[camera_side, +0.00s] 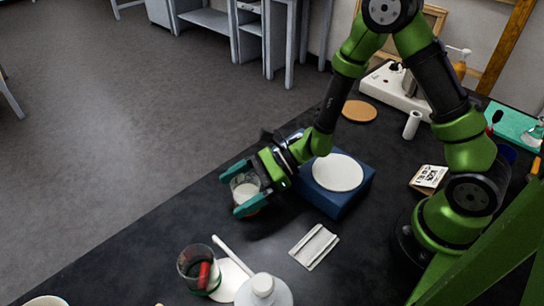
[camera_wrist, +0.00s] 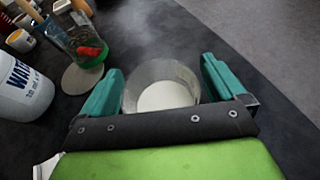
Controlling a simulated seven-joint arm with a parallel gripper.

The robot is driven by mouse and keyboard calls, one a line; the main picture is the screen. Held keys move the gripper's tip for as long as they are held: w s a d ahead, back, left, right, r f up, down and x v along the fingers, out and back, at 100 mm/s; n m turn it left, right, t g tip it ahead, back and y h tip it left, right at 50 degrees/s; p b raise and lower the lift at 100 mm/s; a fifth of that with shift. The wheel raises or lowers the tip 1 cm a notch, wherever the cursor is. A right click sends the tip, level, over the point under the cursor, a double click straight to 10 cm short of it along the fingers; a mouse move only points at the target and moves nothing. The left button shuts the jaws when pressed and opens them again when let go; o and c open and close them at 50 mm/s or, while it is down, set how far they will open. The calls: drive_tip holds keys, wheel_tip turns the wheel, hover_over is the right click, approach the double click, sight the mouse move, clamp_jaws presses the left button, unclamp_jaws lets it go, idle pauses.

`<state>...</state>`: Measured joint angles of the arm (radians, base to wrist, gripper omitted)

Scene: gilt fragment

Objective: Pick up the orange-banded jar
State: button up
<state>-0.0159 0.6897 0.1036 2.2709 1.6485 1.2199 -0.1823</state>
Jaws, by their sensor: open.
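My gripper (camera_side: 237,191) is open, with its two teal fingers on either side of a clear glass vessel (camera_side: 246,189) holding something white. In the wrist view the vessel (camera_wrist: 161,88) lies between the fingers (camera_wrist: 162,70), with a small gap visible at the right finger; contact at the left is unclear.
A beaker with red and green in it (camera_side: 194,266), a white disc (camera_side: 232,277) and a white water bottle (camera_side: 263,291) stand at the front. A blue box with a round white top (camera_side: 338,173) is close behind my gripper. A slotted white piece (camera_side: 314,246) lies nearby.

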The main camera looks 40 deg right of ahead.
drive_tip(key=c, duration=1.1)
drive_tip(key=shift+c, duration=0.5)
drive_tip(key=shift+r, duration=0.15)
